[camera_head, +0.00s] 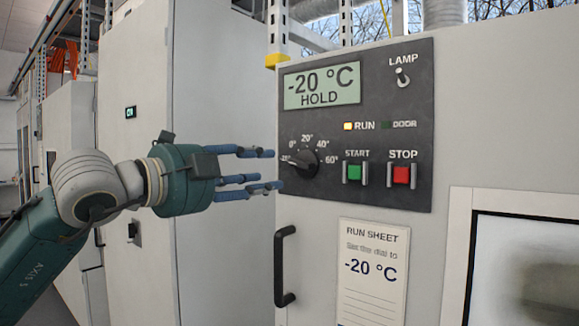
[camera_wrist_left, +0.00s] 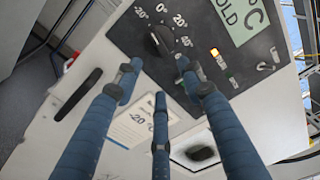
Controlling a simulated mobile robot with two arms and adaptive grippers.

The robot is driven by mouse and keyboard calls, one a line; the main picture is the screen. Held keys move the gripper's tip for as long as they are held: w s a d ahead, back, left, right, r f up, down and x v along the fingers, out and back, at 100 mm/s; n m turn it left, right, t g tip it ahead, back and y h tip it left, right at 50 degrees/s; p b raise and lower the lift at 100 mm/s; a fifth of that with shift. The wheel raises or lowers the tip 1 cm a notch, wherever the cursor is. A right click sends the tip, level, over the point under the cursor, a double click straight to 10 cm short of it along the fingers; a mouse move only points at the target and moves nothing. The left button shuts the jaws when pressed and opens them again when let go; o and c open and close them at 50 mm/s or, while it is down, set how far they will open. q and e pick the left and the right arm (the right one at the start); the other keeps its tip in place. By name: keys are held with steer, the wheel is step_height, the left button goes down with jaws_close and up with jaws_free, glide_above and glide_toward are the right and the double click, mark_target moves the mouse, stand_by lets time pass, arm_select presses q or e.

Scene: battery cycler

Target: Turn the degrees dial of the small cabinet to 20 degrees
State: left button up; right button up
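The black degrees dial (camera_head: 303,163) is on the dark control panel (camera_head: 416,125) of the small cabinet (camera_head: 505,110). Its pointer faces left, at the -20° mark; the 20° mark is at the top. The display (camera_head: 321,87) reads -20 °C HOLD. My left gripper (camera_head: 264,169) is just left of the dial, blue fingers spread and pointing at the panel, empty. In the left wrist view the dial (camera_wrist_left: 159,41) lies beyond the fingertips, apart from them as far as I can tell. My right gripper is not in view.
START (camera_head: 355,172) and STOP (camera_head: 402,175) buttons sit right of the dial, and a LAMP switch (camera_head: 402,77) above. The RUN light (camera_head: 348,126) glows. A run sheet (camera_head: 371,270) reads -20 °C. A black door handle (camera_head: 284,266) sticks out below the panel.

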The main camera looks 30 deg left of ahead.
mark_target(296, 166)
arm_select(q)
steer(key=shift+n+y, duration=0.3)
steer(key=w+p, duration=0.2)
steer(key=w, duration=0.1)
steer(key=w+p, duration=0.6)
steer(key=w, duration=0.1)
steer(key=shift+a+r, duration=0.2)
steer(key=shift+r, duration=0.2)
steer(key=shift+w+f, duration=0.15)
steer(key=shift+w, duration=0.2)
jaws_close()
